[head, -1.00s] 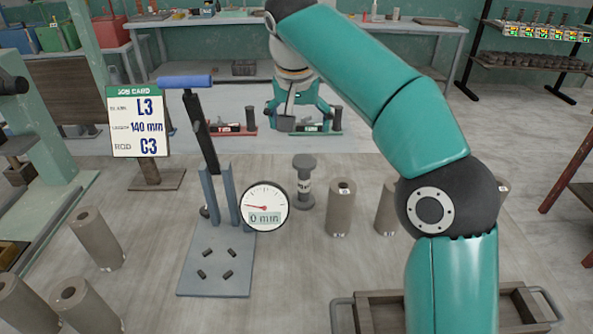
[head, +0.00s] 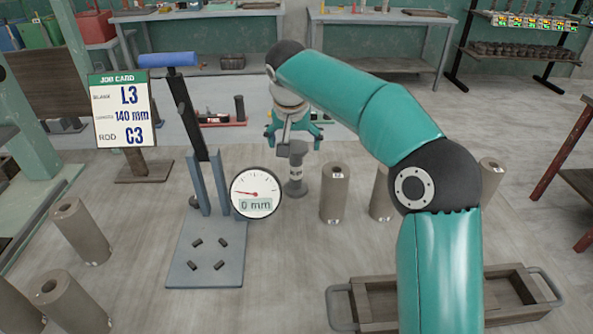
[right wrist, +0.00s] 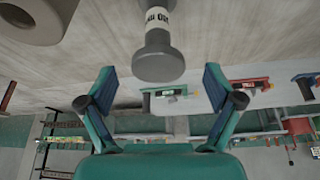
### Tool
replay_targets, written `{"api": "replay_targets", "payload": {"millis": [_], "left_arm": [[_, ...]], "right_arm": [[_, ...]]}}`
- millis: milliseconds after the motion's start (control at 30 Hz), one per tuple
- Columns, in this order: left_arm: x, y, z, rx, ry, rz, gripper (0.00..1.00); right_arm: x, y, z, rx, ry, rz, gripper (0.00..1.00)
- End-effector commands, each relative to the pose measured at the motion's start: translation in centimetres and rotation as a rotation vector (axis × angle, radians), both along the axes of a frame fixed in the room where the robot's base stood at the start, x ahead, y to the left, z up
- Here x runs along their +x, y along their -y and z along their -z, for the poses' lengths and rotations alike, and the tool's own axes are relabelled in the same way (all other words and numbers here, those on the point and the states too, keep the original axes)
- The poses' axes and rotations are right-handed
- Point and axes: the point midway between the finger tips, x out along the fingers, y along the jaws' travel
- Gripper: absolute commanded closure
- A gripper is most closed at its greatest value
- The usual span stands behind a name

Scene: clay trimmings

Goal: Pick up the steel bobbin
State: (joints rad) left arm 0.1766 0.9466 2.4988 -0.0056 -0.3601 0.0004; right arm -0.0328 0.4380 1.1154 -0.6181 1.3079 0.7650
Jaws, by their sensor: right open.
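The steel bobbin (head: 296,180) is a grey spool with a pale label band, standing upright on the floor-like grey surface, right of the dial gauge. Its upper part shows close up in the right wrist view (right wrist: 157,58). My right gripper (head: 294,132) is at the bobbin's upper end in the head view, partly hidden by its own wrist. In the right wrist view its fingers (right wrist: 160,88) are spread wide, with the bobbin's end flange in line with the gap and apart from both fingers. My left gripper is not in view.
A dial gauge (head: 256,194) and a lever stand with a grey base plate (head: 206,265) are close left of the bobbin. Brown cylinders (head: 333,194) stand to the right. A wooden tray (head: 365,303) lies at front right. A job card (head: 122,112) stands at left.

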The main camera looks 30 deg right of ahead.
Motion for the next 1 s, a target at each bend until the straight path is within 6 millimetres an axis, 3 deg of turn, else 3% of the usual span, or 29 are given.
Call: {"api": "replay_targets", "payload": {"millis": [200,500,1000], "left_arm": [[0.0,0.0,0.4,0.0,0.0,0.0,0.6],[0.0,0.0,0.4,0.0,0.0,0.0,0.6],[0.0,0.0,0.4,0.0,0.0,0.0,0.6]], "right_arm": [[0.7,0.9,2.9,0.0,-0.003,0.001,0.09],[0.9,1.0,3.3,0.0,-0.001,0.001,0.09],[0.9,1.0,3.3,0.0,-0.001,0.0,0.91]]}}
